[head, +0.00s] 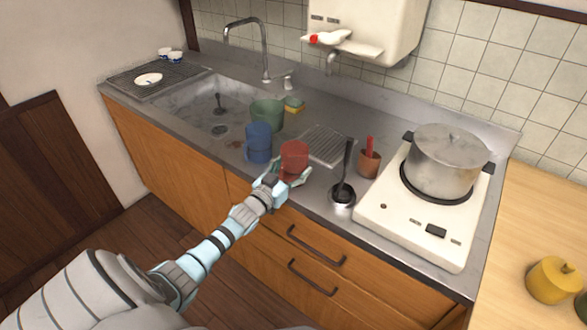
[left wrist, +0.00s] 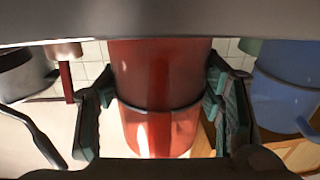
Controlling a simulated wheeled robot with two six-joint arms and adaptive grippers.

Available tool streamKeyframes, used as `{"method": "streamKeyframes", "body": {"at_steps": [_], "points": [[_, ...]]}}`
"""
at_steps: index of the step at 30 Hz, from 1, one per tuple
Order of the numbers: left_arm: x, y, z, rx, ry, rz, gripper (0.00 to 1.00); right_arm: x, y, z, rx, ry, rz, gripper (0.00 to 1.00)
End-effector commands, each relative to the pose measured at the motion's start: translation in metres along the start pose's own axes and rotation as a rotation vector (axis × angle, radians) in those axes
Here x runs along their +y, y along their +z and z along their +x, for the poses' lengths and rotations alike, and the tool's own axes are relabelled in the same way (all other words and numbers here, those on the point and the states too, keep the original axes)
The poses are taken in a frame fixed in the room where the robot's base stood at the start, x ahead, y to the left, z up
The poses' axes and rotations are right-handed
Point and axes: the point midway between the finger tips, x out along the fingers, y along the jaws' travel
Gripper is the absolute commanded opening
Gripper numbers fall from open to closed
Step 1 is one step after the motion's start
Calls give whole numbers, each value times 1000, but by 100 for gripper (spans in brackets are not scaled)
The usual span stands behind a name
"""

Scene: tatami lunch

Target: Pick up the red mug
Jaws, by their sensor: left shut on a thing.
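The red mug (head: 294,158) is at the front of the steel counter in the head view, right of the blue mug (head: 259,143). My left gripper (head: 292,176) comes from the front and is shut on the red mug. In the left wrist view the red mug (left wrist: 158,95) fills the middle between the two dark fingers of my left gripper (left wrist: 160,110), which press on its sides. I cannot tell whether its base touches the counter. The blue mug (left wrist: 285,95) shows at the right edge there. My right gripper is not in view.
A green container (head: 267,115) stands behind the blue mug, beside the sink (head: 200,103). A ladle (head: 343,190), a small brown pot (head: 368,164) and a stove (head: 420,215) with a large pot (head: 443,160) are to the right. A drain rack (head: 328,145) lies behind the red mug.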

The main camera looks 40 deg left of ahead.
Motion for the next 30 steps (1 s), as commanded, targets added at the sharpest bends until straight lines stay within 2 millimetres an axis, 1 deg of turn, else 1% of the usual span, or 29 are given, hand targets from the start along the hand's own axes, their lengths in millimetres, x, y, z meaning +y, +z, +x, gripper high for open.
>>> {"method": "streamKeyframes", "body": {"at_steps": [5,8,11,12,14,15,18,19,22,24,27,30], "points": [[0,-18,0,1,0,0,31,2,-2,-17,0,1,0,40],[0,-39,0,1,0,0,31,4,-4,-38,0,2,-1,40],[0,-72,0,2,0,0,31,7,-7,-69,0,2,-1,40],[0,-88,0,2,1,0,31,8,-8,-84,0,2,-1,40],[0,-111,0,2,1,0,31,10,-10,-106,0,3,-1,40],[0,-126,0,2,1,0,31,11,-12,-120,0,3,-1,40],[0,-155,0,1,0,1,31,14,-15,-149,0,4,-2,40],[0,-162,0,1,0,1,31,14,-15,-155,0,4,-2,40],[4,-184,2,3,7,2,31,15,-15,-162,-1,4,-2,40],[6,-191,4,4,11,1,31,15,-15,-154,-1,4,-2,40],[8,-199,5,2,14,1,31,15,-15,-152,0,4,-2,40],[9,-201,6,1,14,0,31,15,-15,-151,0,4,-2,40]]}}
